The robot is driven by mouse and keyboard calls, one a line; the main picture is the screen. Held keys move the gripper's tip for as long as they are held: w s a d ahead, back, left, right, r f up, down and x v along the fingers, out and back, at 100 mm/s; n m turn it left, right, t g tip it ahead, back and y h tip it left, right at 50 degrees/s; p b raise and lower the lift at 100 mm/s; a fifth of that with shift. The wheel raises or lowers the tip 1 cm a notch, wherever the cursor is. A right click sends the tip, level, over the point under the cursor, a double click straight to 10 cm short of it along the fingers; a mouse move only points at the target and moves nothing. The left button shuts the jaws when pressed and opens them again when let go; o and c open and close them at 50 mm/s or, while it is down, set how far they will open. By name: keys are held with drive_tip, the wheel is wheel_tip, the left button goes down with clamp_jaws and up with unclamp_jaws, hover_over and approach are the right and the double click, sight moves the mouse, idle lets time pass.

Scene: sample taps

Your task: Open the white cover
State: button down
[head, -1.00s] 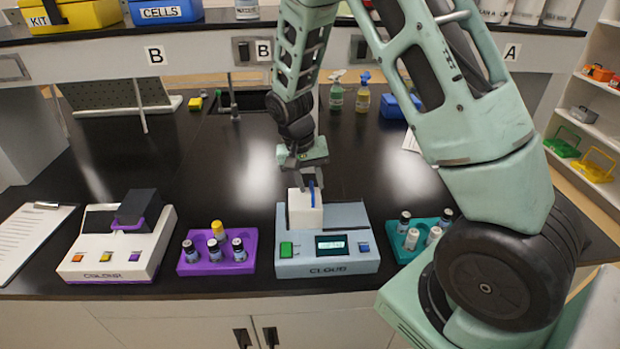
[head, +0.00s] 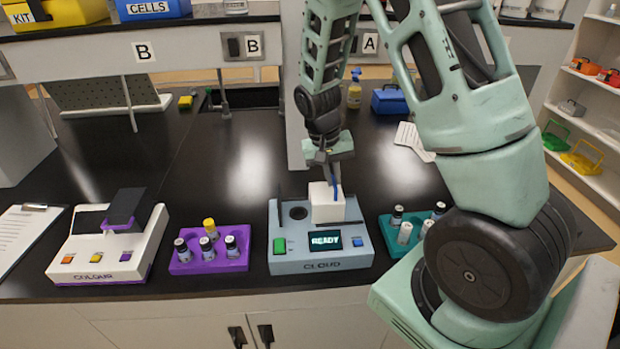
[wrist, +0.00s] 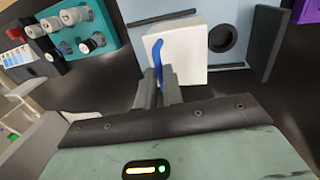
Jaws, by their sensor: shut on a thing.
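The white cover (head: 322,210) is a block on top of the pale blue-grey CLOUD device (head: 290,267). It sits right of a dark round well (head: 298,213), which is uncovered. In the wrist view the white cover (wrist: 190,60) stands apart from the well (wrist: 222,38). My gripper (head: 332,178) is above the cover, shut on its blue handle (wrist: 157,60), and the fingers (wrist: 158,90) hide the handle's lower end. The device's display (head: 325,240) reads READY.
A teal rack with vials (head: 386,224) stands close right of the device. A purple rack with vials (head: 180,265) and the COLOUR device (head: 75,250) stand to the left. A shelf (head: 200,32) crosses behind. The counter's middle is clear.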

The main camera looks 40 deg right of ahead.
sight(327, 193)
drive_tip(key=shift+s+d, duration=0.3)
drive_tip(key=shift+d, duration=0.2)
drive_tip(key=shift+s+d, duration=0.25)
drive_tip(key=shift+d, duration=0.25)
drive_tip(key=c, duration=1.5)
unclamp_jaws()
drive_tip(key=a+r+b, duration=0.1)
drive_tip(key=r, duration=0.4)
drive_tip(key=w+a+r+b, duration=0.1)
drive_tip(key=r, duration=0.5)
drive_tip(key=a+r+b, duration=0.1)
drive_tip(key=r, duration=0.5)
drive_tip(key=shift+w+r, duration=0.1)
drive_tip(key=shift+w, duration=0.3)
